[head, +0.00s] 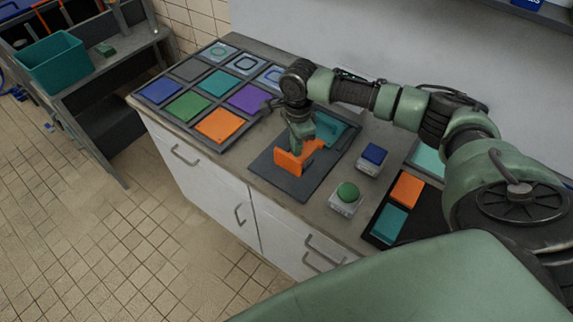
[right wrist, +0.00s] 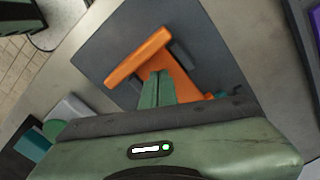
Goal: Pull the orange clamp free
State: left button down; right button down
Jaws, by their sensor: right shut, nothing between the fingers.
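The orange clamp (head: 289,163) is on a dark grey board (head: 268,178) on the counter. In the right wrist view the clamp (right wrist: 137,58) shows as a raised crossbar with a flat orange strip running back from it. A teal piece (head: 332,126) is on the board behind the clamp. My right gripper (head: 297,150) is over the clamp, pointing down. In the right wrist view its fingertips (right wrist: 159,74) are together, over the strip just behind the crossbar, with nothing seen between them. Whether they touch the clamp is unclear. My left gripper is not in view.
A tray of coloured tiles (head: 205,140) lies left of the board. A green button (head: 347,193) and a blue button (head: 373,155) stand on its right, with a black tray (head: 410,222) beyond. The counter's front edge is close to the board.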

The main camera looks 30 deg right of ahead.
jog(key=shift+f, duration=0.3)
dwell(0.5)
jog(key=shift+f, duration=0.55)
jog(key=shift+r+p, duration=0.1)
jog(key=shift+p, duration=0.3)
jog(key=shift+r+p, duration=0.2)
jog(key=shift+p, duration=0.5)
